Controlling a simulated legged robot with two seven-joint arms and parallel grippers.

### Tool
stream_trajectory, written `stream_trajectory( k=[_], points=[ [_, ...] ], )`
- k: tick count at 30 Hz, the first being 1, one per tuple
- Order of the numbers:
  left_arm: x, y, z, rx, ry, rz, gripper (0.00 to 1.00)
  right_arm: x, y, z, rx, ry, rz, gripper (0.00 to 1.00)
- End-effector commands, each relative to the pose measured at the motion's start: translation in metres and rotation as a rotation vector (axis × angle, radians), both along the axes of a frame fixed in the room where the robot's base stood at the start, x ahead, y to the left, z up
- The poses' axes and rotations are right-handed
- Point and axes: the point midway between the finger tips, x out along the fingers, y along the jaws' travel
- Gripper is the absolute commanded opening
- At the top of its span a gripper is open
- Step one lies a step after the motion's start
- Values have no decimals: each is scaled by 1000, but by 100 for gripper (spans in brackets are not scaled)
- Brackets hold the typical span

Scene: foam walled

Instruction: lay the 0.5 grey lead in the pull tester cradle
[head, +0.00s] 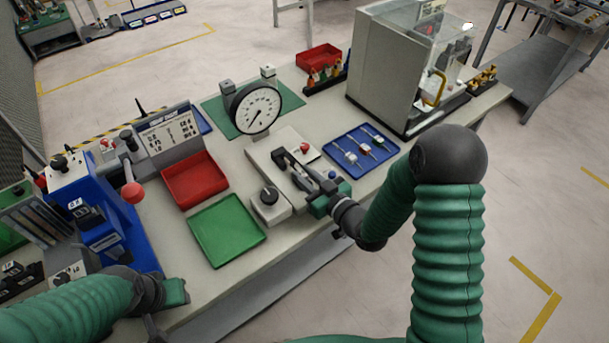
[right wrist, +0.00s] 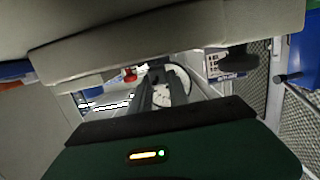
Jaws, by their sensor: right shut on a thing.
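The pull tester has a round dial (head: 256,107) and a pale base plate (head: 270,150). My right gripper (head: 283,158) reaches low over that plate from the right; its dark fingers show in front of the dial in the right wrist view (right wrist: 158,80). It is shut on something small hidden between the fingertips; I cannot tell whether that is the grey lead. The fingers cover the cradle area. Three leads with pale, red and green parts (head: 364,148) lie in the blue tray (head: 336,143). My left gripper (head: 176,291) is at the front left bench edge; its jaws are unclear.
A red tray (head: 195,180) and a green tray (head: 226,231) lie left of the tester. A control box with a black knob (head: 270,203) stands in front. A blue lever press (head: 95,205) is at the left, and a clear-fronted cabinet (head: 395,65) stands at the back right.

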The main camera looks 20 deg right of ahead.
Motion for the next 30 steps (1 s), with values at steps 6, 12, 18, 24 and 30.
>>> stream_trajectory(
  k=[6, 12, 18, 24, 30],
  points=[
    [0, 0, -1, 0, 0, 0, 36, 0, 0, -1, 0, 0, 0, 0],
    [0, 0, -6, 0, 0, 0, 36, 0, 0, -6, 0, 0, 0, 0],
    [0, 0, -10, 0, 0, 0, 36, 0, 0, -11, 0, 0, 0, 0],
    [0, 0, -13, 0, 0, 0, 36, 0, 0, -14, 0, 0, 0, 24],
    [0, 0, -13, 0, 0, 0, 36, 0, 0, -14, 0, 0, 0, 47]
  ],
)
